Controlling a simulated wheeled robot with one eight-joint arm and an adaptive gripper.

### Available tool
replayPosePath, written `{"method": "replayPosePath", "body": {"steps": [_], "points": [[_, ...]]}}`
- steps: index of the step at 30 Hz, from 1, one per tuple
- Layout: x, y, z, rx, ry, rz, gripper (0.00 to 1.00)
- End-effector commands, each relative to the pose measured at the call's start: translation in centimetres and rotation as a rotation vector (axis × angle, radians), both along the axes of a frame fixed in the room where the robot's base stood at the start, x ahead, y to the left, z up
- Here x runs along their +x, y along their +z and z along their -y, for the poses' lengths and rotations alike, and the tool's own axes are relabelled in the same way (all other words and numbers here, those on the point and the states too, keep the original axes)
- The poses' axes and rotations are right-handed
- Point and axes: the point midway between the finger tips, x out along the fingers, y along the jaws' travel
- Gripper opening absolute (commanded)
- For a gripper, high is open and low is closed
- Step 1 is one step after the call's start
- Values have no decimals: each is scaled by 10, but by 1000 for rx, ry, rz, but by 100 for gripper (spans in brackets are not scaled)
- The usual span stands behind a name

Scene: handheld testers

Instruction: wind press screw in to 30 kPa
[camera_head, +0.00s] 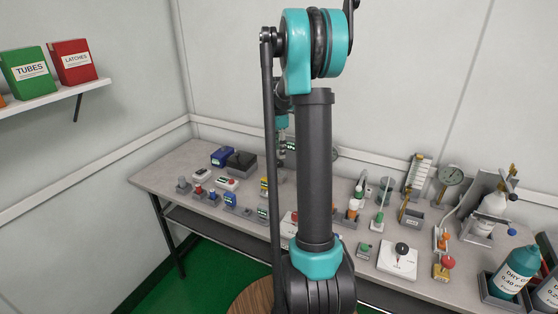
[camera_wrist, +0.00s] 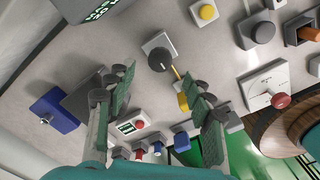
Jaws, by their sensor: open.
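My gripper (camera_wrist: 160,82) is open in the wrist view, its two green-padded fingers spread apart with nothing held between them. Ahead of the fingertips is a round black knob (camera_wrist: 160,61) on a pale square base, with a thin yellow rod beside it. I cannot tell for sure whether this knob is the press screw. A dark device with green digits (camera_wrist: 101,10) is cut off at the top left; its reading is not legible. In the head view my gripper (camera_head: 283,150) hangs over the bench's back part, partly hidden by my arm.
The grey bench (camera_head: 165,178) is crowded with small testers. The bench's left end is clear.

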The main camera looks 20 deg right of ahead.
Motion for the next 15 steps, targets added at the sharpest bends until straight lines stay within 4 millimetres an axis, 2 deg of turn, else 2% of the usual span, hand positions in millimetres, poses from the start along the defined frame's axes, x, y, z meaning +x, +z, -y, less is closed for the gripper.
{"method": "replayPosePath", "body": {"steps": [1,6,10,15], "points": [[1,-10,0,0,0,0,53],[0,-35,0,0,0,0,53],[0,-47,0,0,0,0,53],[0,-53,0,0,0,0,53]]}}
